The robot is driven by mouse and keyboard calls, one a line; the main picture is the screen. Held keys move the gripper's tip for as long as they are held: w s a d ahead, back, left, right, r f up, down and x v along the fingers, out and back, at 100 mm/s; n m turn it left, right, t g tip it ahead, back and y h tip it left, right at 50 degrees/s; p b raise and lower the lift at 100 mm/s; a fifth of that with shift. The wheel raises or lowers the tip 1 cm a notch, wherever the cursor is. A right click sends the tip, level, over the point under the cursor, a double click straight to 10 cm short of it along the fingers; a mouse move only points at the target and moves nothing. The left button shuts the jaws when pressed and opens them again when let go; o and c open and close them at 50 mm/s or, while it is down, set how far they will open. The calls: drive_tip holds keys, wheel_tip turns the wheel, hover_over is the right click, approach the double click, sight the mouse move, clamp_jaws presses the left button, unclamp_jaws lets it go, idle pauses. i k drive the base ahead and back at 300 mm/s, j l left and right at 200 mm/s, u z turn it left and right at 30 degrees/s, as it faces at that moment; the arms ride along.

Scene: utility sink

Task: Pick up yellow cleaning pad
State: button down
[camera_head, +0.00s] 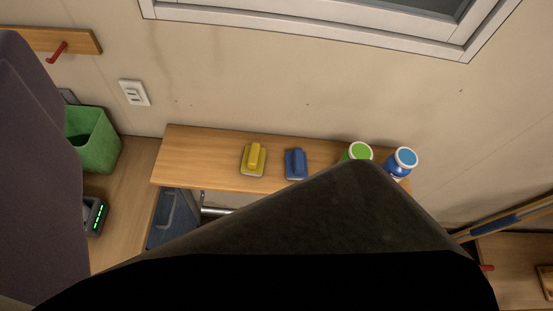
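The yellow cleaning pad (254,159) lies on a narrow wooden shelf (195,160) against the wall. It has a raised yellow grip on top and a pale edge below. A similar blue pad (296,164) lies just right of it, a small gap apart. A large dark shape, which seems to be part of my own arm, fills the lower middle of the view and covers the front right of the shelf. The fingers of my gripper do not show, and nothing touches the yellow pad.
A green-topped container (359,151) and a blue-capped bottle (403,161) stand at the shelf's right, partly hidden. A green bin (94,142) stands at left. A wall outlet (134,93) and a window frame (300,27) are above. The shelf's left end is bare.

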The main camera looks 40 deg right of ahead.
sight(254, 157)
drive_tip(key=z, duration=1.2)
drive_tip(key=k+l+z, duration=0.1)
drive_tip(key=k+z, duration=0.25)
drive_tip(key=k, duration=0.5)
